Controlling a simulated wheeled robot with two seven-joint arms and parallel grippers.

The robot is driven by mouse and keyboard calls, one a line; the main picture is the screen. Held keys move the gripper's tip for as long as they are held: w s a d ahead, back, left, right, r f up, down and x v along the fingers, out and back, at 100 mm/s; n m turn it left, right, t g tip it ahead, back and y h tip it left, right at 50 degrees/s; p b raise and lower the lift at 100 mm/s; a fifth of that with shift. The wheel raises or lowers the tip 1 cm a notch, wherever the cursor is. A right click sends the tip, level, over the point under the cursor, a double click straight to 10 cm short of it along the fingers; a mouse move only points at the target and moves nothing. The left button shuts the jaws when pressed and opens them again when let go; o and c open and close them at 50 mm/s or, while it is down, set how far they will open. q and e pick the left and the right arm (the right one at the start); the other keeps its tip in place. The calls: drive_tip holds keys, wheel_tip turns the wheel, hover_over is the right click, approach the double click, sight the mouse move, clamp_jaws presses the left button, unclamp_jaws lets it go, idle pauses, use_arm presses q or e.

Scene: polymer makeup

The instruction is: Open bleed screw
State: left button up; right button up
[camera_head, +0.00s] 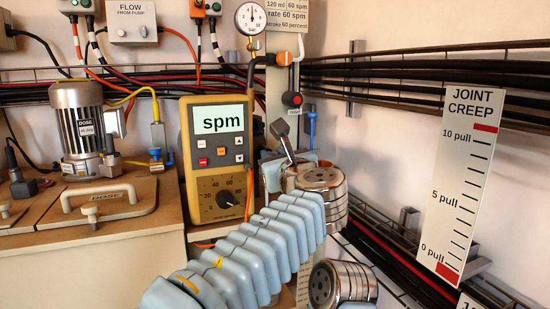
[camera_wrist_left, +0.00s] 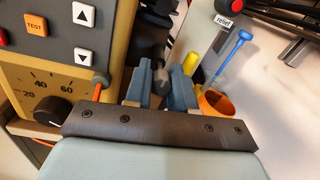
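My left gripper (camera_head: 284,160) is at the pump station, to the right of the yellow pump controller, with its wrist partly covering it. In the left wrist view its two blue fingers (camera_wrist_left: 160,86) stand apart. A dark grey knob-like part (camera_wrist_left: 160,77) lies in line with the gap between them; I cannot tell whether the fingers touch it. In the head view a dark tilted lever-like piece (camera_head: 280,128) rises just above the gripper. No label marks the bleed screw, so I cannot tell which part it is. My right gripper is not in view.
The yellow controller (camera_head: 219,140) stands close to the left of my gripper. A blue tool (camera_wrist_left: 232,50) in an orange cup (camera_wrist_left: 215,104) and a "relief" tag (camera_wrist_left: 227,21) are close on the right. Black cables line the wall.

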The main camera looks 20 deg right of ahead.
use_arm(q)
clamp_jaws()
drive_tip(key=shift+n, duration=0.3)
drive_tip(key=n, duration=0.2)
drive_tip(key=shift+n+b, duration=0.35)
drive_tip(key=shift+n, duration=0.05)
drive_tip(key=n+b, duration=0.1)
drive_tip(key=n, duration=0.2)
drive_tip(key=shift+f+n, duration=0.1)
drive_tip(key=shift+n, duration=0.2)
drive_tip(key=n, duration=0.3)
drive_tip(key=n+b, duration=0.1)
drive_tip(key=n, duration=0.1)
drive_tip(key=shift+n+t+y, duration=0.3)
drive_tip(key=shift+n+t, duration=0.1)
drive_tip(key=n+b, duration=0.1)
drive_tip(key=n, duration=0.4)
drive_tip(key=shift+n+y+b, duration=0.3)
drive_tip(key=shift+n, duration=0.1)
drive_tip(key=n, duration=0.6)
drive_tip(key=shift+y, duration=0.3)
